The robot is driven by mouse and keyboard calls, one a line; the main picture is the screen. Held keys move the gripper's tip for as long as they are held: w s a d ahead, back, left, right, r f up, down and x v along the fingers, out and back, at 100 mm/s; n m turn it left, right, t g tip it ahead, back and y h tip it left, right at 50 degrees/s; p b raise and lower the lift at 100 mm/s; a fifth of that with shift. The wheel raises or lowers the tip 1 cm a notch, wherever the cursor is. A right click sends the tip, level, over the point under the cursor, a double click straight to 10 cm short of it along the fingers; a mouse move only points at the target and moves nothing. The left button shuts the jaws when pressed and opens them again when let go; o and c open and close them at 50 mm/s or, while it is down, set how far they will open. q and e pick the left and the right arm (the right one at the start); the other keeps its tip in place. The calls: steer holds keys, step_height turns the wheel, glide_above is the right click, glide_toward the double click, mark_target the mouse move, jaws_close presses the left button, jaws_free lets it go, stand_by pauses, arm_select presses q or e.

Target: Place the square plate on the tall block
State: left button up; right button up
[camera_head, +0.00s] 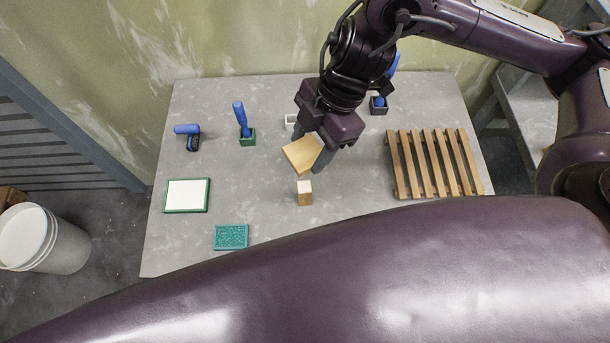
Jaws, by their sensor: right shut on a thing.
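The square plate (301,154), thin and light wood, is held in the air above the grey table. My right gripper (318,158) is shut on its right side, and the plate looks tilted. The tall block (305,196), a small wooden block with a pale top, stands upright on the table just below and in front of the plate in the picture. The plate looks apart from the block; the exact height gap is hard to tell. My left gripper is not in view.
A slatted wooden rack (433,164) lies on the right of the table (270,240). A green-rimmed white tray (187,195) and a teal pad (231,237) lie left. Blue-handled tools (241,118) stand toward the back. A white pail (45,240) is on the floor.

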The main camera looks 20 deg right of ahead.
steer(key=b, duration=0.1)
glide_above(303, 187)
steer(key=d, duration=0.1)
step_height(303, 187, down, 10)
steer(key=shift+d+f, duration=0.1)
step_height(303, 187, down, 4)
steer(key=shift+w+f, duration=0.1)
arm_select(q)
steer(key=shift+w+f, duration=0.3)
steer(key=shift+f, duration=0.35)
arm_select(e)
steer(key=shift+f, duration=0.15)
steer(key=o, duration=0.9)
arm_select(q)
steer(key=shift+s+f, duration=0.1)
arm_select(e)
steer(key=shift+o, duration=0.2)
